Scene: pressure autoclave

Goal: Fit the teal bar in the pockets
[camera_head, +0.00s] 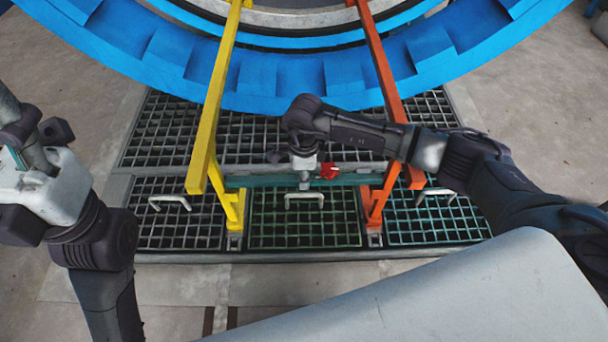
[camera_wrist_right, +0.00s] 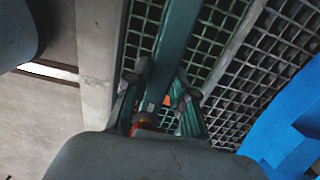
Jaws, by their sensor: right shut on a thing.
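The teal bar (camera_head: 348,180) lies crosswise, roughly level, between the yellow rail (camera_head: 208,130) and the orange rail (camera_head: 383,75) near their lower ends. Its left end is by the yellow leg and its right end by the orange leg. The pockets are too small or hidden to make out, so I cannot tell whether the ends are seated. My right gripper (camera_head: 304,182) points down and is shut on the bar near its middle. The right wrist view shows its fingers on either side of the bar (camera_wrist_right: 173,45). My left arm shows at the left; its fingertips do not show.
A red part (camera_head: 329,171) sits beside my right gripper at the bar. Below is a grated floor (camera_head: 300,230) with pale handles (camera_head: 304,196). A large blue ring (camera_head: 260,75) stands behind. Bare concrete lies left and right.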

